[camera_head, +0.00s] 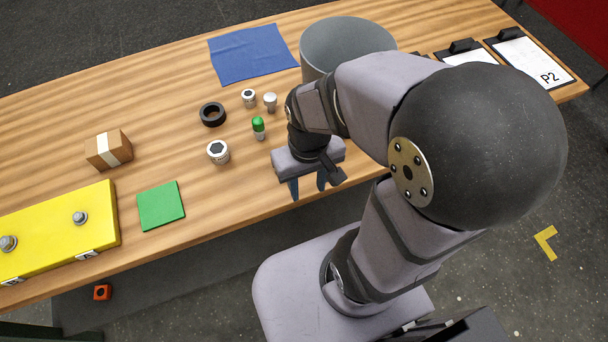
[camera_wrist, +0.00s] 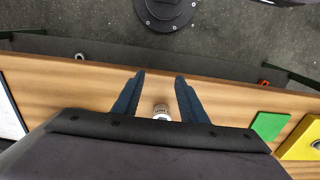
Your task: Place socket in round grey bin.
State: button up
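A silver socket with a dark hexagonal opening (camera_head: 218,152) stands upright on the wooden table in the head view. A smaller silver socket (camera_head: 248,98) stands farther back. The round grey bin (camera_head: 345,50) is at the back of the table, partly hidden by my arm. My gripper (camera_head: 308,188) points down near the table's front edge, to the right of the sockets. In the wrist view my gripper (camera_wrist: 154,98) has its fingers apart with nothing held. A silver-white socket (camera_wrist: 160,112) shows below, between the fingers, partly hidden by the gripper body; I cannot tell which socket.
A green-topped piece (camera_head: 259,127), another small silver piece (camera_head: 270,102) and a black ring (camera_head: 212,114) stand near the sockets. A blue cloth (camera_head: 252,53), brown box (camera_head: 109,149), green square (camera_head: 161,205) and yellow block (camera_head: 60,235) also lie here. Clipboards (camera_head: 532,62) are right.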

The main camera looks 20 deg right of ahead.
dwell(0.3)
notch_tip(320, 180, up, 5)
jog(key=n+t+h+b, duration=0.1)
jog(key=n+t+b, duration=0.3)
jog(key=n+b, duration=1.85)
send_over(248, 94)
jog(key=s+p, duration=0.2)
jog(key=p, duration=0.9)
jog(key=n, duration=1.1)
jog(key=shift+m, duration=0.25)
jog(key=shift+s+a+f+p+x, duration=0.15)
jog(key=shift+s+x, duration=0.15)
jog(key=shift+x, duration=1.65)
jog(key=shift+s+a+f+p+x, duration=0.1)
jog(key=shift+s+a+p+x, duration=0.15)
jog(key=shift+x, duration=1.7)
jog(key=shift+s+a+f+p+x, duration=0.1)
jog(key=shift+s+x, duration=0.2)
jog(key=shift+x, duration=1.6)
